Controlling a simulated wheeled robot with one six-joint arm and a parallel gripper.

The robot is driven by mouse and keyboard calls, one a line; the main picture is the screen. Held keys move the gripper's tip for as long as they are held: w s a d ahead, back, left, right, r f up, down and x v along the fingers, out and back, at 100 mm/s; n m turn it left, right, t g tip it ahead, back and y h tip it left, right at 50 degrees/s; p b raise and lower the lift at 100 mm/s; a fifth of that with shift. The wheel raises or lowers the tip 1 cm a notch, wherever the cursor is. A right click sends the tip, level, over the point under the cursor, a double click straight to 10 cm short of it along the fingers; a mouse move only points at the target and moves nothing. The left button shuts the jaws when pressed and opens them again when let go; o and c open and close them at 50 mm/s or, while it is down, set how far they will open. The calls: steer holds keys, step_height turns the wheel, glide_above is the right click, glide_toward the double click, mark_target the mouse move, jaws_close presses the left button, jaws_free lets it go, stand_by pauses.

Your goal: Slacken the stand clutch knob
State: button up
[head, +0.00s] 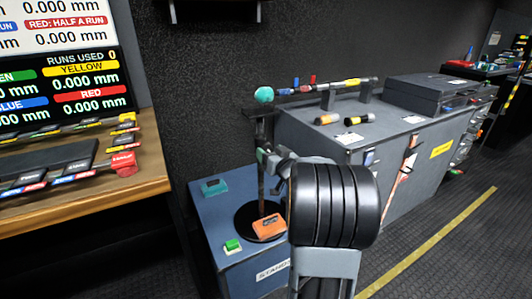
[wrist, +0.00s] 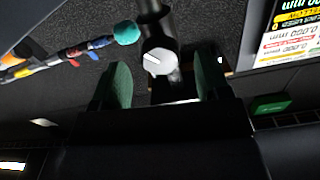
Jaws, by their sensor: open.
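The stand (head: 261,185) rises from a round black base on a blue case. A boom with coloured bands and a teal ball end (head: 264,94) reaches right from near its top; the ball also shows in the wrist view (wrist: 126,33). My gripper (wrist: 163,80) is open, with one green-padded finger on each side of the knob in the picture. I cannot tell whether the fingers touch it. In the head view my arm hides the knob.
The blue case (head: 207,215) also bears an orange block (head: 268,227), a teal block (head: 214,187) and a green block (head: 232,246). A grey cabinet (head: 300,130) stands close on the right. A wooden desk (head: 150,165) with a display (head: 60,70) is at left.

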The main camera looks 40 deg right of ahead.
mark_target(267, 149)
steer(key=shift+w+d, duration=0.2)
steer(key=shift+w, duration=1.3)
